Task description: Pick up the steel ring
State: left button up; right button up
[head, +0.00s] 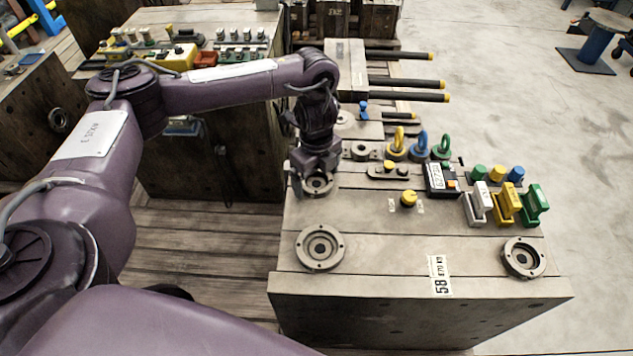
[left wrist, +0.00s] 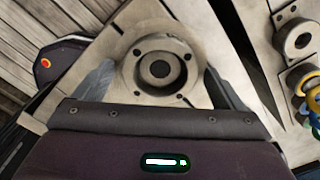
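A round grey steel ring (head: 317,184) with small holes in its rim lies on the far left part of the wooden-topped block. My left gripper (head: 316,172) is directly over it, pointing down, and hides part of it in the head view. In the left wrist view the steel ring (left wrist: 160,94) sits between the two grey fingers, one at each side. The fingers are spread and look apart from its rim. How far the fingertips reach down beside it is hard to tell. My right gripper is not in view.
Similar flanged rings sit at the block's front left (head: 320,264) and front right (head: 524,273). A yellow-topped knob (head: 408,199), coloured eyebolts (head: 421,145), a digital box (head: 440,181) and coloured handles (head: 507,205) stand to the right. Dark rods (head: 405,83) lie behind.

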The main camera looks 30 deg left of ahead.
pick_arm(q)
jog(key=c, duration=1.2)
jog(key=shift+r, duration=0.1)
jog(key=shift+r, duration=0.55)
notch_tip(320, 180, up, 5)
jog(key=p, duration=0.2)
jog(key=shift+w+p, duration=0.15)
jog(key=shift+p, duration=0.25)
notch_tip(320, 180, up, 14)
jog(key=p, duration=0.4)
jog(key=shift+f, duration=0.1)
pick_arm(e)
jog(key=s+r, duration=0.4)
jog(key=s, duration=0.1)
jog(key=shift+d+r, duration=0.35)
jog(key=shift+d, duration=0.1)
